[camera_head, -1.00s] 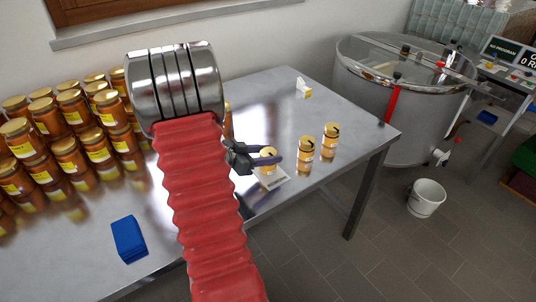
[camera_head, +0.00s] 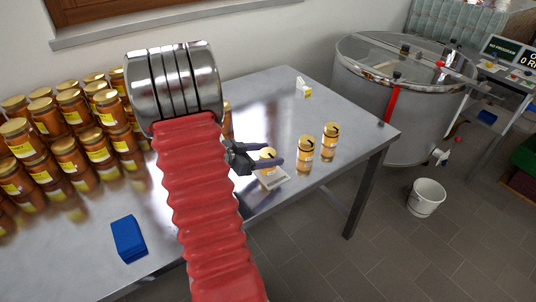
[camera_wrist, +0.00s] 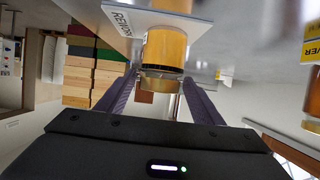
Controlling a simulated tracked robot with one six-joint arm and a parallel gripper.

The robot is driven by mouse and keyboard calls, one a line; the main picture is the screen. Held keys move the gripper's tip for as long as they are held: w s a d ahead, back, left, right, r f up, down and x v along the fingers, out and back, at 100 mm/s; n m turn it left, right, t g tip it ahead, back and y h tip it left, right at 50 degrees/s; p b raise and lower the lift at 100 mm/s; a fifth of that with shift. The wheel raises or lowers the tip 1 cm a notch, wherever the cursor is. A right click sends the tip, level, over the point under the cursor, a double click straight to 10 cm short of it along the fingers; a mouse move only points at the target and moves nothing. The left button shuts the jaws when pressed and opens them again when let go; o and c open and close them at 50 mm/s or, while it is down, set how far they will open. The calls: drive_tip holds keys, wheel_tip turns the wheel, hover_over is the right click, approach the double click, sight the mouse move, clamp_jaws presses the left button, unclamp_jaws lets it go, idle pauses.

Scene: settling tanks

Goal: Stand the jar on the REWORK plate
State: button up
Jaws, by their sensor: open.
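The honey jar (camera_head: 267,154) has a gold lid and stands upright on the small white plate (camera_head: 271,183) near the table's front edge. In the wrist view the picture is upside down; the amber jar (camera_wrist: 165,48) rests base-on the white plate (camera_wrist: 198,8), whose REWORK lettering is partly readable. My gripper (camera_head: 268,153) is open, with one finger on each side of the jar near its lid. The wrist view shows the fingers (camera_wrist: 158,85) flanking the jar, with a gap at least on the right. The far side of the jar is hidden.
Two labelled jars (camera_head: 306,148) (camera_head: 330,139) stand just right of the plate. Many stacked jars (camera_head: 65,120) fill the table's left. A blue block (camera_head: 129,238) lies in front, and a small white-yellow item (camera_head: 304,88) stands at the back. A steel tank (camera_head: 395,90) stands beyond the table.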

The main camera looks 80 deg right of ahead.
drive_tip(key=v, duration=1.2)
idle(0.6)
